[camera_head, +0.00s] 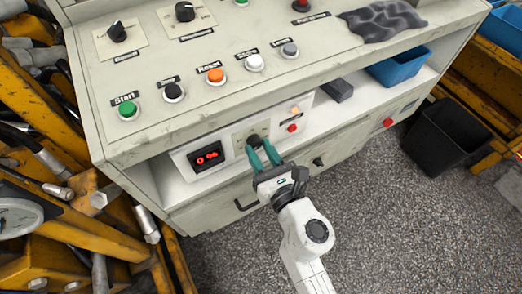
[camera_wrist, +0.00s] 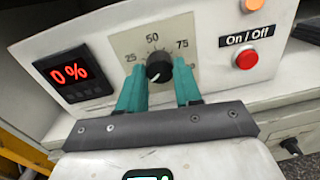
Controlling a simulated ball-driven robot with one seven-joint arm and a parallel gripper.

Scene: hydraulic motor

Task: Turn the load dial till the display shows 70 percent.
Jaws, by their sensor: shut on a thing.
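The load dial (camera_wrist: 158,71) is a small black knob on a beige plate marked 25, 50 and 75. In the head view the dial (camera_head: 254,140) sits on the recessed panel. A small white mark on the knob appears to point down-left. My gripper (camera_wrist: 159,76) has its two teal fingers at either side of the knob, shut on it. It also shows in the head view (camera_head: 262,152), reaching in from the front. The display (camera_wrist: 73,74) left of the dial reads 0 % in red; it also shows in the head view (camera_head: 206,156).
The red On/Off button (camera_wrist: 247,59) is right of the dial. The console top (camera_head: 180,75) overhangs the panel, with several buttons and knobs. A dark block (camera_head: 337,90) and a blue bin (camera_head: 398,68) stand on the shelf to the right. Yellow machinery (camera_head: 75,235) crowds the left.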

